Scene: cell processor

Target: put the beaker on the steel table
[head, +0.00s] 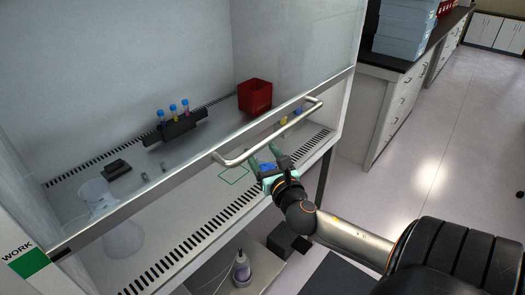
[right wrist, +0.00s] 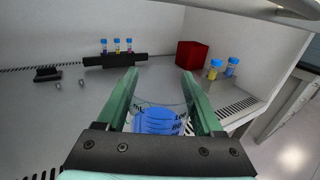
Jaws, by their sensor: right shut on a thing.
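My right gripper (head: 268,163) reaches in under the raised glass front of the work cabinet, near its front grille. In the right wrist view its green fingers (right wrist: 160,100) are shut on a clear beaker with blue in it (right wrist: 160,120), held between them. The beaker shows as a small blue patch in the head view (head: 267,168). Its base is hidden, so I cannot tell whether it touches the surface. The light grey cabinet work surface (head: 185,205) lies below and has a green outlined square (head: 233,175) left of the gripper. My left gripper is not in view.
A dark rack with blue-capped tubes (head: 175,128) and a red box (head: 254,96) stand at the back. Clear glassware (head: 122,238) stands at the left. A metal handle bar (head: 265,140) crosses the glass front, close to my right gripper. The middle surface is free.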

